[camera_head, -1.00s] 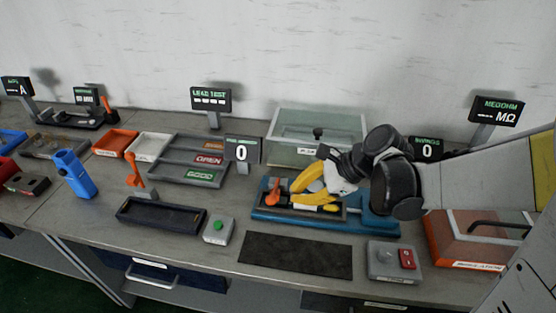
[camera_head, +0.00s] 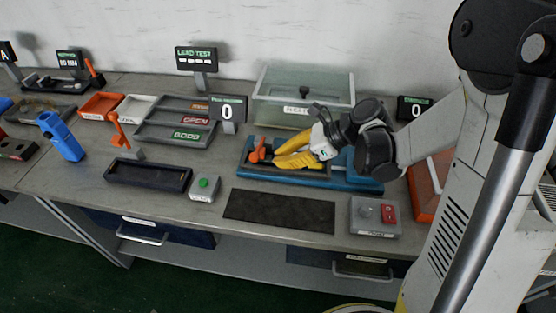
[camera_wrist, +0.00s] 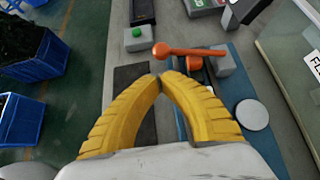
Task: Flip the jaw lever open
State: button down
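The jaw lever (camera_head: 258,150) is orange and stands at the left end of the blue fixture (camera_head: 350,181). In the wrist view the orange lever (camera_wrist: 192,51) has a round knob at its left end and lies crosswise just beyond my fingertips. My gripper (camera_head: 276,158) has yellow fingers and reaches low over the fixture from the right, close to the lever. In the wrist view my gripper's fingertips (camera_wrist: 164,76) meet with nothing seen between them. They look apart from the lever. The fingers hide part of the fixture's middle.
A clear lidded box (camera_head: 303,100) stands behind the fixture. A dark mat (camera_head: 279,211) and a grey box with a red switch (camera_head: 375,216) lie in front. A green button box (camera_head: 204,188) and a dark tray (camera_head: 148,177) are to the left.

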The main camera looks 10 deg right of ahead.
jog(key=b+x, duration=0.2)
jog(key=x, duration=0.5)
jog(key=shift+w+a+f+b, duration=0.1)
jog(key=shift+a+f+b, duration=0.1)
jog(key=shift+b, duration=0.2)
jog(key=shift+r, duration=0.1)
jog(key=shift+w+d+r+m+g+p, duration=0.15)
jog(key=shift+r+m+g+p, duration=0.25)
jog(key=shift+r+p, duration=0.4)
jog(key=w+d+r+g+p, duration=0.1)
jog(key=w+d+r+p, duration=0.2)
jog(key=w+r+p, duration=0.3)
jog(key=shift+w+d+r+m+y, duration=0.2)
jog(key=shift+w+r+m+y, duration=0.15)
jog(key=shift+w+r, duration=1.55)
jog(key=shift+r, duration=0.15)
jog(key=shift+d, duration=0.1)
